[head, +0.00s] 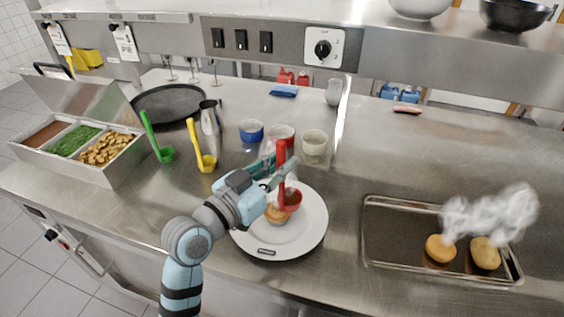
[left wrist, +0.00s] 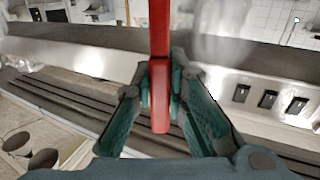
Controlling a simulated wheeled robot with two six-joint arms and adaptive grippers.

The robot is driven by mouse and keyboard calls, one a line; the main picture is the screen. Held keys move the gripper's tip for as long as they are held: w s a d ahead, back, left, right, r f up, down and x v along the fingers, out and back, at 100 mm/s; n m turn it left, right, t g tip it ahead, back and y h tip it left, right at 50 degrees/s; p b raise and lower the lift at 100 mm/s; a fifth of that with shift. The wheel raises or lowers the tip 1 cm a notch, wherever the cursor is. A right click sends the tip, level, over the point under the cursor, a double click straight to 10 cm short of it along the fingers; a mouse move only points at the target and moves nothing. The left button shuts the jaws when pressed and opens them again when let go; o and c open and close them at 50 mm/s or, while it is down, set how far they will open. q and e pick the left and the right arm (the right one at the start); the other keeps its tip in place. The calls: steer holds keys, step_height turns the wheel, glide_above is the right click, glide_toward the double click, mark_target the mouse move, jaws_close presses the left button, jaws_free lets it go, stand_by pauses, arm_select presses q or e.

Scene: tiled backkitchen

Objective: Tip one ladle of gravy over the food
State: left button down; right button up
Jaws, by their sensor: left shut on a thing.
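My left gripper (head: 276,174) is shut on the upright handle of a red ladle (head: 290,200). In the left wrist view the red handle (left wrist: 159,65) stands between the two teal fingers (left wrist: 160,90). The ladle's bowl hangs low over the white plate (head: 310,230), just right of a round golden-brown piece of food (head: 277,215) on it. The bowl looks roughly level; I cannot tell what is in it or whether it touches the food. The gripper partly hides the food and the plate's back left. My right gripper is not in view.
A yellow ladle (head: 206,162) and a green ladle (head: 165,154) stand left, near a metal jug (head: 209,116) and a food container (head: 110,150). Small cups (head: 314,143) stand behind the plate. A steaming tray (head: 390,235) with two round pieces lies right. Counter between plate and tray is clear.

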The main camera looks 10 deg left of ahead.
mark_target(279, 150)
arm_select(q)
steer(key=w+a+f+n+b, duration=0.6)
steer(key=a+f+n, duration=0.5)
steer(key=a+n, duration=0.3)
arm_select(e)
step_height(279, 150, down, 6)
arm_select(q)
steer(key=s+d+r+m+p, duration=0.2)
steer(key=d+r+m+p, duration=0.1)
steer(key=d+r+m, duration=0.1)
steer(key=s+d+r+m+p, duration=0.1)
steer(key=d+r+m+p, duration=0.2)
steer(key=d+r+m, duration=0.1)
steer(key=s+d+r+m+p, duration=0.2)
steer(key=d+r+m+p, duration=0.2)
steer(key=r, duration=0.3)
steer(key=shift+s+d+m, duration=0.35)
steer(key=shift+d+m, duration=0.25)
steer(key=shift+d, duration=0.1)
steer(key=shift+s+d+r+m, duration=0.2)
steer(key=shift+s+d+m, duration=0.05)
steer(key=shift+d+m, duration=0.2)
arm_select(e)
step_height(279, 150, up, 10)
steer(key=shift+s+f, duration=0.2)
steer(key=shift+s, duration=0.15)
arm_select(q)
steer(key=shift+a+f, duration=0.1)
